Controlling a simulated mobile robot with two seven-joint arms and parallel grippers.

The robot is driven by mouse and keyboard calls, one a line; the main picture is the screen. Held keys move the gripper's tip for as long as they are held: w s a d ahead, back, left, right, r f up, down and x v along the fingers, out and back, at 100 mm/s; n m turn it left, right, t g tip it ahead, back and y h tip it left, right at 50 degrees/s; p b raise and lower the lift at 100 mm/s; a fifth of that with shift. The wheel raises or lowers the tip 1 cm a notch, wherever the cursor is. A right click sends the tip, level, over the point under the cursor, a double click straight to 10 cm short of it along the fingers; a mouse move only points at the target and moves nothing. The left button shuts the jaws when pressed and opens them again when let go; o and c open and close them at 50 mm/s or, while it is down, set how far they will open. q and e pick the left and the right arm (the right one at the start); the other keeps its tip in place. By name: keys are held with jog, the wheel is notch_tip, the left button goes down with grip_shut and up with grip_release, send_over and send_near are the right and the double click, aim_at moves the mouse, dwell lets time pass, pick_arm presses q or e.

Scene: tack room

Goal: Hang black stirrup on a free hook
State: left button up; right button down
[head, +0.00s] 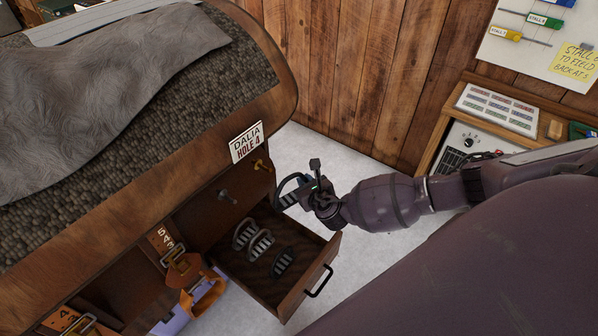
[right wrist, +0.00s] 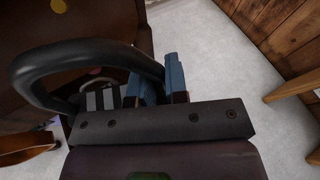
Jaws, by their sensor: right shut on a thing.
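My right gripper (head: 312,193) is shut on a black stirrup (head: 284,186) beside the wooden cabinet, above the right side of the open drawer. In the right wrist view the black stirrup (right wrist: 82,49) curves out to the left from between the blue fingers (right wrist: 155,88); part of it is hidden by the gripper. A brass hook (head: 262,164) sticks out of the cabinet's end, just left of and above the stirrup. My left gripper is not in view.
The open drawer (head: 312,281) holds several stirrups, pale ones (head: 243,233) and a darker one (head: 283,262). A "DALIA HOLE 4" sign (head: 246,142) is above the hooks. Orange straps (head: 205,292) hang at the left. A side unit (head: 480,133) stands at right; pale floor is between.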

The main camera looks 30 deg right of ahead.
jog(key=shift+w, duration=0.2)
jog(key=shift+w+a+b, duration=0.2)
jog(key=shift+w+b, duration=0.05)
jog(key=shift+b, duration=0.05)
jog(key=shift+w+a+f+b, duration=0.15)
jog(key=shift+w+a+b, duration=0.45)
jog(key=shift+w, duration=0.8)
jog(key=shift+w+a+f+b, duration=0.2)
jog(key=shift+w+a+b, duration=0.15)
jog(key=shift+w+b, duration=0.75)
jog(key=shift+w+a+f+b, duration=0.15)
jog(key=shift+w+a+b, duration=0.3)
jog(key=shift+w, duration=1.2)
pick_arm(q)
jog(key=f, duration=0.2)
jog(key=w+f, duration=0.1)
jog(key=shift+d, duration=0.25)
pick_arm(e)
jog(key=shift+w+a+f, duration=0.1)
jog(key=shift+w+a, duration=0.05)
jog(key=shift+w, duration=0.15)
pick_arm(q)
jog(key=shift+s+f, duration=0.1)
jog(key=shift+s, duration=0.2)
pick_arm(e)
jog(key=shift+f, duration=0.1)
